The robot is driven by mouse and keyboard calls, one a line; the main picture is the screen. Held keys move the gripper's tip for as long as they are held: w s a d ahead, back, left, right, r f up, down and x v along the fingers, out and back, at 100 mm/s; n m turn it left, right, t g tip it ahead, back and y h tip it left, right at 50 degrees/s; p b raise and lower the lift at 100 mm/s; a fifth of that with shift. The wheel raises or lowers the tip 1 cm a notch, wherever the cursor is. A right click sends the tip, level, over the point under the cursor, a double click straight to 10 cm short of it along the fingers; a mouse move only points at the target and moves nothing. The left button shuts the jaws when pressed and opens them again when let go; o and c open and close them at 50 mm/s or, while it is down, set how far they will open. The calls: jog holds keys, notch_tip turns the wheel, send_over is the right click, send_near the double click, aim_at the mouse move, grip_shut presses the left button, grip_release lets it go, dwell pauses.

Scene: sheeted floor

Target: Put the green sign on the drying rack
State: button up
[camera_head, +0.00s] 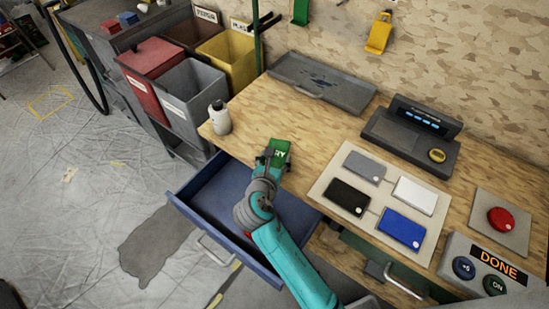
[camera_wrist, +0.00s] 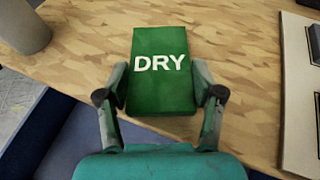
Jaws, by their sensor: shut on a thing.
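The green sign (camera_head: 280,149) is a flat block with white lettering, held above the near left edge of the wooden worktop. In the wrist view its face (camera_wrist: 162,42) reads DRY, upright. My gripper (camera_head: 268,158) is shut on the sign, one finger on each side of its near end; both fingers (camera_wrist: 162,95) show in the wrist view. I cannot tell which thing is the drying rack. A green holder (camera_head: 300,12) and a yellow one (camera_head: 379,32) hang on the back wall, and a grey tray (camera_head: 290,66) lies at the back of the worktop.
A white bottle (camera_head: 220,119) stands left of the sign. A blue drawer (camera_head: 187,205) is open below my arm. Red, grey and yellow bins stand at left. A board (camera_head: 335,199) with coloured pads, a dark console (camera_head: 400,135) and a red button (camera_head: 500,220) occupy the right.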

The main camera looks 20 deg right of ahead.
jog(key=shift+f, duration=0.5)
jog(key=o, duration=1.2)
jog(key=v, duration=1.2)
jog(key=shift+f, duration=0.1)
jog(key=shift+s, duration=0.1)
